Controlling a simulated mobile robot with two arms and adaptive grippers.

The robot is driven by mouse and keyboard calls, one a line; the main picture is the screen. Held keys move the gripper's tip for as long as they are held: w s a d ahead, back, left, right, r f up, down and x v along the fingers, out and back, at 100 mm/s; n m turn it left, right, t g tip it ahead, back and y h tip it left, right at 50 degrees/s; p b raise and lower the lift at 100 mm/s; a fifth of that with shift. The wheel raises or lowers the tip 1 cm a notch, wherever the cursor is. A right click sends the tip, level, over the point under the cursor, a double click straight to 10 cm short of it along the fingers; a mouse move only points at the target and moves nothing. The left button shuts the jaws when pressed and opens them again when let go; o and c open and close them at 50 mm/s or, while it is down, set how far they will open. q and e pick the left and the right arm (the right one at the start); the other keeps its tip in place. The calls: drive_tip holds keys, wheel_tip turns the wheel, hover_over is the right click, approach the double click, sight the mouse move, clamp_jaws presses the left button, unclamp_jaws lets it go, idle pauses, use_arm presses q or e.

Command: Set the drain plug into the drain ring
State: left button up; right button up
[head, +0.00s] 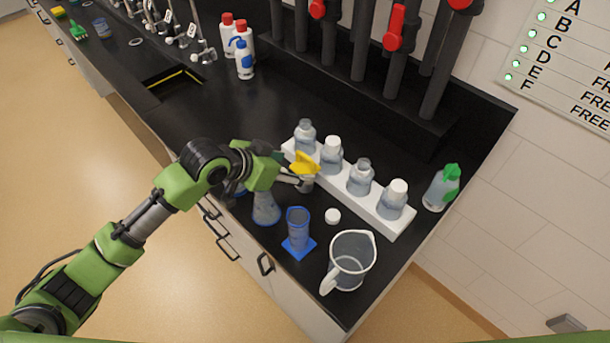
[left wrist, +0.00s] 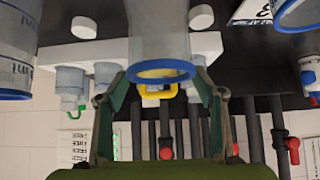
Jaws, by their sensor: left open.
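My left gripper (head: 302,182) is open beside the white bottle rack on the black counter. In the left wrist view its two fingers (left wrist: 162,95) stand apart, with a clear vessel with a blue rim (left wrist: 163,74) showing between and beyond them; contact cannot be told. A yellow piece (head: 305,162) shows right by the fingers in the head view, and behind the blue rim in the left wrist view (left wrist: 158,91). I cannot make out the drain plug or the drain ring for certain. A small pale ring (head: 136,42) lies on the far left counter.
The white rack (head: 370,207) holds several bottles. In front stand a conical flask (head: 266,208), a blue cylinder (head: 298,228), a white cap (head: 332,216) and a clear jug (head: 351,258). A green-topped bottle (head: 442,188) stands right.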

sight(303, 168)
use_arm(q)
drive_tip(key=shift+w+d+f, duration=0.35)
drive_tip(key=shift+d, duration=0.05)
drive_tip(key=p+x, duration=0.2)
drive_tip(key=x, duration=0.1)
drive_tip(key=shift+d+f, duration=0.15)
drive_tip(key=shift+d, duration=0.15)
drive_tip(key=shift+w+d+f, duration=0.35)
drive_tip(key=shift+f, duration=0.15)
use_arm(e)
drive_tip(key=shift+w+d+r, duration=0.3)
drive_tip(key=shift+d+r, duration=0.1)
drive_tip(key=shift+r, duration=0.2)
drive_tip(key=shift+w+d+r, duration=0.3)
drive_tip(key=shift+d+r, duration=0.1)
drive_tip(key=shift+r, duration=0.2)
use_arm(q)
drive_tip(key=c, duration=1.6)
drive_tip(key=shift+o, duration=0.2)
use_arm(e)
drive_tip(key=shift+a, duration=0.15)
use_arm(q)
drive_tip(key=shift+r, duration=0.15)
use_arm(e)
drive_tip(key=shift+f, duration=0.15)
